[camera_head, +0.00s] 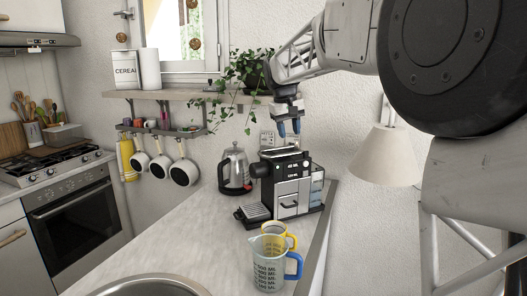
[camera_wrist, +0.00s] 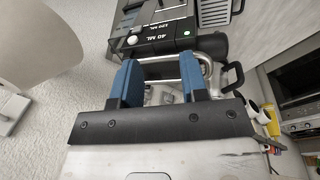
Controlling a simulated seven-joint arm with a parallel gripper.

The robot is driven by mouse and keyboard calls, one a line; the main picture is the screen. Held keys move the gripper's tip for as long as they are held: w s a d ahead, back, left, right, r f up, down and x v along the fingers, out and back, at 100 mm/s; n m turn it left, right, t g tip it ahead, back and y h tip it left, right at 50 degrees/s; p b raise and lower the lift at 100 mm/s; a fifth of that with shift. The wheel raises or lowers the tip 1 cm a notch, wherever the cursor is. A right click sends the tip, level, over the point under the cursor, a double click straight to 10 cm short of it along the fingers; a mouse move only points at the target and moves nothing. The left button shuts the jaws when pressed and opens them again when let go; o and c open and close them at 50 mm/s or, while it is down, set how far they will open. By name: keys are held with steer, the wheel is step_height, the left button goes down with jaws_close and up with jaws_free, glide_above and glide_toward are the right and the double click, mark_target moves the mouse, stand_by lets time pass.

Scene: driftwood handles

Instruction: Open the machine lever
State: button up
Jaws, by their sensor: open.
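The coffee machine (camera_head: 292,190), black and silver, stands on the counter near its right edge. Its lever (camera_head: 284,151) looks like a bright metal loop on top. In the wrist view, the silver lever bar (camera_wrist: 206,72) runs behind and between my fingers, close to the machine's dark body (camera_wrist: 150,40) with its "40 ML" and "120 ML" labels. My gripper (camera_head: 289,129) hangs down just above the machine's top. Its two blue fingers, also in the wrist view (camera_wrist: 159,72), are open with nothing gripped. I cannot tell whether they touch the lever.
A steel kettle (camera_head: 235,168) stands left of the machine. A plant (camera_head: 245,70) on the shelf (camera_head: 180,94) trails near my arm. A lamp (camera_head: 388,155) is at right. The counter's left part is clear.

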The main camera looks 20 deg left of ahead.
steer(key=n, duration=0.1)
glide_toward(260, 154)
steer(key=shift+w+a+f, duration=0.2)
steer(key=shift+w+f, duration=0.1)
steer(key=shift+f, duration=0.05)
steer(key=shift+f, duration=0.1)
steer(key=shift+w+d+f, duration=0.2)
steer(key=shift+f, duration=1.05)
steer(key=shift+w+d+f, duration=0.15)
steer(key=shift+d+f, duration=0.05)
steer(key=shift+f, duration=1.05)
steer(key=shift+w+d+f, duration=0.2)
steer(key=shift+f, duration=1.05)
steer(key=shift+c, duration=0.4)
jaws_close()
